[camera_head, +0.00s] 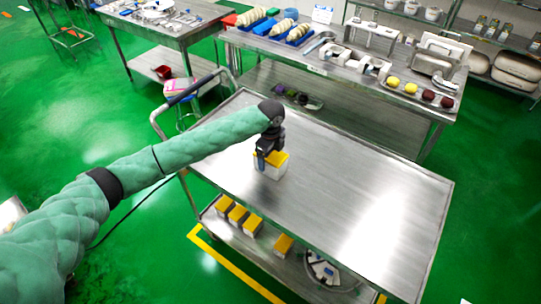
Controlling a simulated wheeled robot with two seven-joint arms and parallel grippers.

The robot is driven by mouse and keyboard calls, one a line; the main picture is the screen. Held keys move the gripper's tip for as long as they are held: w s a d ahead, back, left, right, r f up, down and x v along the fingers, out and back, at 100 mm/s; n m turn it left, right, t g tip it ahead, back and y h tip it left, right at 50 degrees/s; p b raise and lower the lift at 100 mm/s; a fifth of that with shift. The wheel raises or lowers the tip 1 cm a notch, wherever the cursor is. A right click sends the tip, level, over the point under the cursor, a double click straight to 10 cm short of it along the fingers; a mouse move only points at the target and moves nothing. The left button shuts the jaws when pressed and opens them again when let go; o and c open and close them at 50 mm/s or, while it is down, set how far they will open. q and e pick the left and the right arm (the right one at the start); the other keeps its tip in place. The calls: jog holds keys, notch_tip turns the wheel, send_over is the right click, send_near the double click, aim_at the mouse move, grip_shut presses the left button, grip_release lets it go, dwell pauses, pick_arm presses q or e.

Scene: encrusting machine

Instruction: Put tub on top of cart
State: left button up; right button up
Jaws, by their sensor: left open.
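A small white tub with a yellow lid (269,170) stands upright on the top surface of the metal cart (330,192), left of its middle. My left gripper (264,158) is directly above and at the tub, pointing down, with its dark fingers overlapping the lid; it is open. The gripper hides part of the lid, and I cannot tell whether the fingers touch it. Several similar yellow-lidded tubs (238,216) are on the cart's lower shelf. My right gripper is not in view.
The rest of the cart top is clear. A round object (325,270) lies on the lower shelf. Behind the cart is a long metal table (300,53) with trays, food and containers. Another table (180,32) stands at the back left.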

pick_arm(q)
jog(key=shift+w+r+b, duration=0.1)
jog(key=shift+r+b, duration=0.3)
jog(key=shift+r, duration=0.15)
notch_tip(320, 180, up, 4)
jog(key=shift+b, duration=1.1)
notch_tip(320, 180, up, 5)
jog(key=shift+r+b, duration=0.1)
jog(key=shift+b, duration=0.8)
jog(key=shift+r, duration=0.95)
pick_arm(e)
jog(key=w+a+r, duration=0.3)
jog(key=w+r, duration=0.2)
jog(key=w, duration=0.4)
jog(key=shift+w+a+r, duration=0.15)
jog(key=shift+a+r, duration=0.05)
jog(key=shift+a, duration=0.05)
